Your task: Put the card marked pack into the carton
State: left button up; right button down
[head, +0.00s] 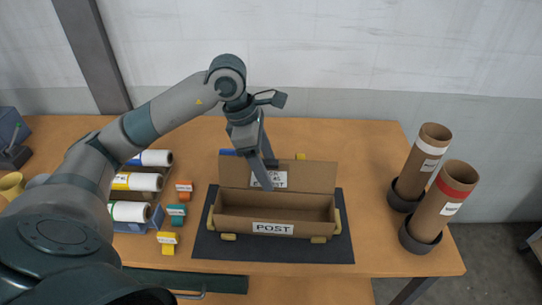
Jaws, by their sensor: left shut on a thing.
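The open brown carton (233,224) stands on a dark mat, with a label reading POST on its front and its back flap raised. My left gripper (268,186) reaches down in front of the raised flap, above the carton's opening. It is shut on a small white card (280,176), which shows around the fingers against the flap. The fingers cover part of the card's lettering, so I cannot read it fully. I cannot tell whether the card touches the flap. My right gripper is not in view.
The dark mat (218,250) lies on the wooden table (360,150). White rolls with coloured bands (140,182) and small coloured blocks (176,214) are on the left. Two tall brown tubes (423,160) (447,200) stand in dark holders on the right. Table between mat and tubes is clear.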

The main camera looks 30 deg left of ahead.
pick_arm(q)
jog(key=shift+s, duration=0.1)
jog(key=shift+f+b, duration=0.55)
jog(key=shift+f, duration=0.55)
jog(key=shift+f+b, duration=0.65)
jog(key=shift+f, duration=1.2)
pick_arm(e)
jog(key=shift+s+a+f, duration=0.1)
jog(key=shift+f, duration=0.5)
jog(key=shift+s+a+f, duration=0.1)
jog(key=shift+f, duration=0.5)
pick_arm(q)
jog(key=o, duration=1.1)
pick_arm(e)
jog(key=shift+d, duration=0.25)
pick_arm(q)
jog(key=shift+r, duration=0.1)
